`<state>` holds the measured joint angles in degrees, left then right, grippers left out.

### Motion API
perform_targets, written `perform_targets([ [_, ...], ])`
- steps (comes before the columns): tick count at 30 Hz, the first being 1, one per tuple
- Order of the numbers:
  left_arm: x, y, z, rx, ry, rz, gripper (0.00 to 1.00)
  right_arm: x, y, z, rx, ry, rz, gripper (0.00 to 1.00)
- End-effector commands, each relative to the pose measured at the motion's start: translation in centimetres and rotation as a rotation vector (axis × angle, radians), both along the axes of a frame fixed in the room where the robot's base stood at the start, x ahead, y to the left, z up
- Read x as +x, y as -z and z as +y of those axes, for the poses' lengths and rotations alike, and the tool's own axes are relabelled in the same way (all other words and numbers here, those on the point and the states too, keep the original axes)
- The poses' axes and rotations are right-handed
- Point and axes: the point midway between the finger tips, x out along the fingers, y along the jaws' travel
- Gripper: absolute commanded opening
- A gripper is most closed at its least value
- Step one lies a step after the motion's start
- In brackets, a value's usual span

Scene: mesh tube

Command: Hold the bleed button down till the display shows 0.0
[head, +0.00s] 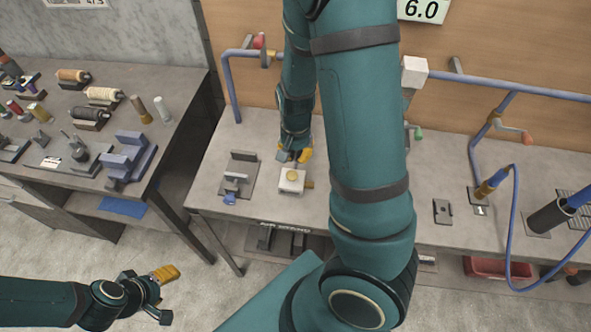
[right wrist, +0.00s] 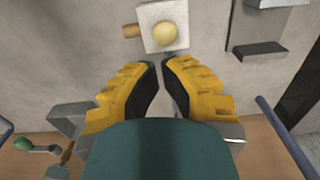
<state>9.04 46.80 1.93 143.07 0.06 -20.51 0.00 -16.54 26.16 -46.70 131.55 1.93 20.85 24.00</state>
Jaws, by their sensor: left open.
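The bleed button is a round yellow cap (head: 292,175) on a small white block (head: 291,187) on the grey workbench. It also shows at the top of the right wrist view (right wrist: 165,33), uncovered. The display (head: 421,10) on the wall reads 6.0; its top is cut off. My right gripper (head: 294,157) is just behind the block, apart from the button. In the right wrist view its yellow fingers (right wrist: 161,66) are brought nearly together with nothing seen between them. My left gripper (head: 164,295) is open and empty, low over the floor at front left.
Blue pipe (head: 500,86) with valve handles runs along the wooden back wall. A grey stand (head: 239,174) is left of the white block. A blue hose (head: 513,230) hangs over the bench at right. A side table (head: 62,128) with spools stands left, across a gap.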

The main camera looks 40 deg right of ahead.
Motion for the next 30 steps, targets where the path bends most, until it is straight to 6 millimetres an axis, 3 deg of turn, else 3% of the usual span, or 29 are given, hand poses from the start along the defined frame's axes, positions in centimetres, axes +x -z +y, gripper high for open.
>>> perform_targets([
  [3,0.0,1.1,0.0,0.001,-0.002,0.000,0.56,-0.1,2.7,-0.1,0.000,0.003,0.004,0.00],
  [10,0.0,2.0,0.0,0.002,-0.002,0.000,0.56,-0.1,5.6,0.0,0.000,0.001,0.003,0.00],
  [26,0.0,2.2,-0.1,0.003,-0.003,-0.001,0.56,0.0,6.5,0.0,0.000,0.001,0.000,0.00],
  [30,0.0,3.1,-0.1,0.004,-0.002,-0.001,0.56,-0.1,7.6,0.0,0.001,0.001,0.002,0.00],
])
